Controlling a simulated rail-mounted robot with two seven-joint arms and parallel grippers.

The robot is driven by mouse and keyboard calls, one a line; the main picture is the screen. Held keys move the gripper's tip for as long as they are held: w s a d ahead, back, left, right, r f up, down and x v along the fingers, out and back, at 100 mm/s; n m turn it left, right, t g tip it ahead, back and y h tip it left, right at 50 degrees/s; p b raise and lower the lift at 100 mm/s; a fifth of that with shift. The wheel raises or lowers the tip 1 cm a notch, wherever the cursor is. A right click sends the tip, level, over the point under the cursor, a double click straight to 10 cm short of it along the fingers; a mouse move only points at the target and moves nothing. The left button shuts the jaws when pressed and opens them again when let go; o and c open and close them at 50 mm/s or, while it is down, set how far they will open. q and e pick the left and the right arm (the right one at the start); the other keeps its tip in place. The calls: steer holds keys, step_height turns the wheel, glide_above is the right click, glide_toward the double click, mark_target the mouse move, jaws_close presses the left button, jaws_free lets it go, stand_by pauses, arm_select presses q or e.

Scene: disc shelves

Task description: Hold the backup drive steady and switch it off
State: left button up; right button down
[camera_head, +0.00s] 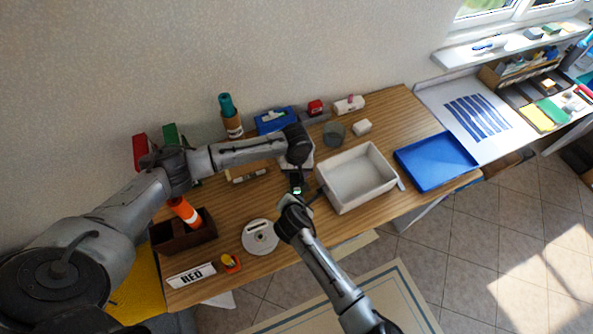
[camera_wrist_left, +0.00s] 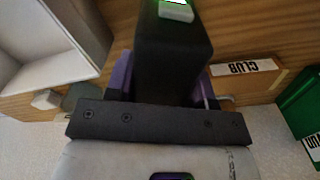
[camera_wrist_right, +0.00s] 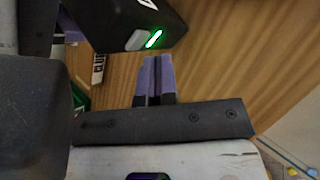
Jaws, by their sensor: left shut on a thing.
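The backup drive (camera_head: 297,181) is a small black box in the middle of the wooden table, mostly hidden between my two wrists in the head view. In the left wrist view the drive (camera_wrist_left: 172,50) stands between the purple fingers of my left gripper (camera_wrist_left: 163,78), which is shut on it. In the right wrist view the drive (camera_wrist_right: 168,22) shows a lit green light (camera_wrist_right: 153,39) beside a grey-white switch (camera_wrist_right: 135,41). My right gripper (camera_wrist_right: 157,60) has its fingers together and empty, close below the drive's switch end and apart from it.
A white bin (camera_head: 357,178) stands just right of the drive, with a blue tray (camera_head: 436,161) beyond it. A white round disc holder (camera_head: 260,237) lies at the front left, near a brown box (camera_head: 185,237).

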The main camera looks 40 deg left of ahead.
steer(key=shift+w+a, duration=0.1)
steer(key=shift+w, duration=0.05)
stand_by(0.3)
steer(key=shift+w+a, duration=0.35)
stand_by(0.6)
steer(key=shift+s+d, duration=0.45)
steer(key=shift+s, duration=0.05)
stand_by(0.3)
steer(key=s+d, duration=0.4)
steer(key=shift+s, duration=0.15)
stand_by(0.4)
steer(key=shift+d, duration=0.1)
